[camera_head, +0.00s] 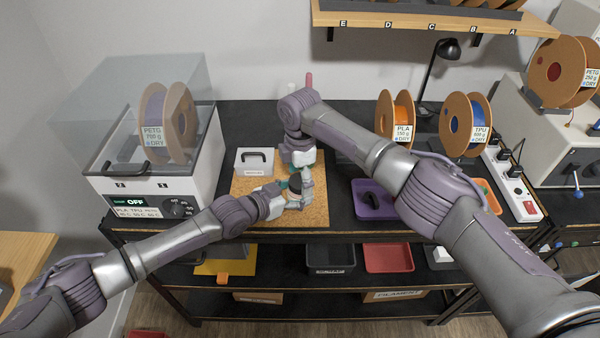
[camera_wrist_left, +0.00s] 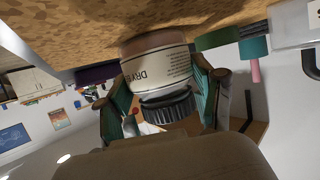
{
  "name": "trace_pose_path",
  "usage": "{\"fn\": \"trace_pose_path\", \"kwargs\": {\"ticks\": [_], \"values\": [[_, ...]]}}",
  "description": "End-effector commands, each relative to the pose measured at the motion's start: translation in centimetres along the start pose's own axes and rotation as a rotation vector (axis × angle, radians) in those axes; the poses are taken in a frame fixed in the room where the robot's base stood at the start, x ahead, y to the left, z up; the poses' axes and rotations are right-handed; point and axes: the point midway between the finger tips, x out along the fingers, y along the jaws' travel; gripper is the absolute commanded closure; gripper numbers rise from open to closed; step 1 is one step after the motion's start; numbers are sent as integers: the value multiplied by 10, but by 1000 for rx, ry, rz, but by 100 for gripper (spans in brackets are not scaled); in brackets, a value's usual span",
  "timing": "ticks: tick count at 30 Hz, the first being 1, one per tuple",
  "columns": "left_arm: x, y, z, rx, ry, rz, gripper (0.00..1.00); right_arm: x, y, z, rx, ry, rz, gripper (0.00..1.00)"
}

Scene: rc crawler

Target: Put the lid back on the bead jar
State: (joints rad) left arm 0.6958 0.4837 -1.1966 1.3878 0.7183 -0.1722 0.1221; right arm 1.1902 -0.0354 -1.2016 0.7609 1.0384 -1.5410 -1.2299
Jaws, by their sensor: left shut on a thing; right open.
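The bead jar (camera_wrist_left: 158,66) has a cream label and stands upright on the cork mat (camera_head: 250,211); the left wrist view shows it upside down. A black ridged lid (camera_wrist_left: 170,109) is at the jar's mouth, in line with it; I cannot tell whether it is fully seated. It shows as a dark disc (camera_head: 296,183) in the head view. My left gripper (camera_head: 289,198) is shut on the jar, its teal pads on both sides of the body. My right gripper (camera_head: 296,180) is open, just above the jar and around the lid. Its fingers partly hide the jar.
A dryer box (camera_head: 150,190) with a PETG spool stands left. A purple tray (camera_head: 375,212), two spools (camera_head: 396,113) and a power strip (camera_head: 522,190) lie right. A lamp (camera_head: 444,60) stands behind.

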Motion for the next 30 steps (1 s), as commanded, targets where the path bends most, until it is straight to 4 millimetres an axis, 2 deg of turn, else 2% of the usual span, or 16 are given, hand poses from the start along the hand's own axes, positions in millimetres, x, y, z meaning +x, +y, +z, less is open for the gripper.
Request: {"fn": "trace_pose_path", "kwargs": {"ticks": [4, 15, 19, 22, 30], "values": [[0, 0, 1, 0, -2, 0, 100, 0, 0, 0, 0, 0, 0, 23], [0, 0, 1, 0, -2, 0, 100, 0, 0, 0, 0, 0, 0, 84], [0, 0, 1, 0, -2, 0, 100, 0, 0, -1, 40, 1, 0, 84], [0, 0, 1, 0, -2, 0, 100, 0, 0, -2, 184, 4, 0, 84], [0, 0, 1, 0, -2, 0, 100, 1, 0, -3, 856, 6, -3, 84]]}}
